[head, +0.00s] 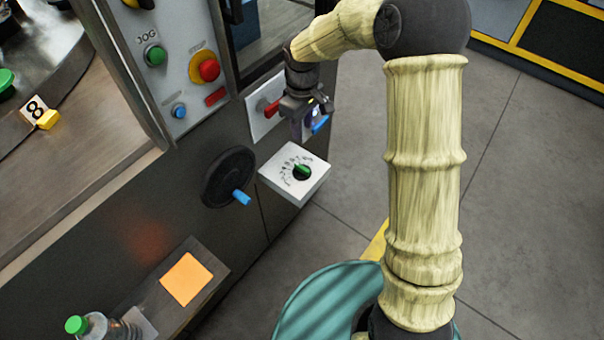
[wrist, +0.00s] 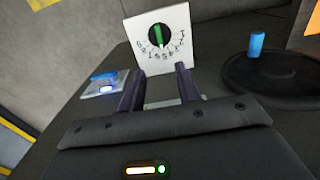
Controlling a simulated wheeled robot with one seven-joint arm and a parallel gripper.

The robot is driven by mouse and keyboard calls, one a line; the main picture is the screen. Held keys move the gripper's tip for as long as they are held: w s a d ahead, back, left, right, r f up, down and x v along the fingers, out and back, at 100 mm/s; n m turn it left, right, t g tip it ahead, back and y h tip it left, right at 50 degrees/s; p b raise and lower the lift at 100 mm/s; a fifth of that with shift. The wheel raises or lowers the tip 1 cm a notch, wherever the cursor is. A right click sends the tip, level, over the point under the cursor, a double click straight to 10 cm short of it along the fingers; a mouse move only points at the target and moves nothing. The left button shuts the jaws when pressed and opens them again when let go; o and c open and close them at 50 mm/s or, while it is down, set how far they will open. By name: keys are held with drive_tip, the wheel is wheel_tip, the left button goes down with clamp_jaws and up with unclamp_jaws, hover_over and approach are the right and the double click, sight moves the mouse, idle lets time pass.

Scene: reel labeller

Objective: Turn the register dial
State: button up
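The register dial is a green pointer knob (head: 301,171) on a white square plate with numbers around it, on the front of the dark machine. In the wrist view the dial (wrist: 160,36) is ahead of my fingers, its green pointer close to upright in that picture. My gripper (head: 314,128) is above the dial plate in the head view, in front of a white panel with a red lever. In the wrist view my gripper's two fingers (wrist: 157,75) stand apart with nothing between them. They do not appear to touch the knob.
A black handwheel with a blue handle (head: 241,197) is left of the dial, and also shows in the wrist view (wrist: 257,45). The red lever (head: 270,108) and a blue handle (head: 320,124) are close to my gripper. A control panel (head: 180,60) is above left. Open floor lies right.

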sight(302, 167)
drive_tip(key=shift+w, duration=0.1)
wheel_tip(302, 167, down, 18)
drive_tip(key=shift+r+b, duration=0.25)
drive_tip(key=shift+b, duration=0.65)
clamp_jaws()
